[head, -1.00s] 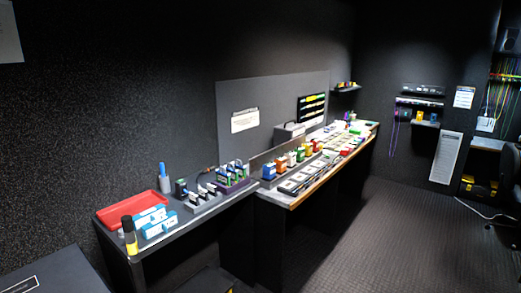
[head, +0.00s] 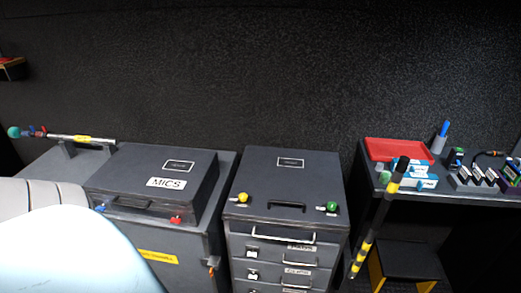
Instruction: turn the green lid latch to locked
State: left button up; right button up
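The green lid latch (head: 332,207) is a small round green knob with a short bar, near the front right corner of a dark case lid (head: 290,165). A similar yellow latch (head: 243,197) sits near the front left corner of the same lid. The lid looks closed. The latches are too small to tell whether they are locked. Neither of my grippers is in view. A pale rounded shape, probably part of my own arm, fills the lower left corner.
A case labelled MICS (head: 165,183) with blue and red latches stands left of the drawer case. Drawers (head: 285,252) with handles are below the lid. A desk on the right holds a red tray (head: 398,149); a black-and-yellow pole (head: 379,220) leans beside it.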

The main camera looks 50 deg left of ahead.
aim_at(331, 206)
jog(key=u, duration=1.25)
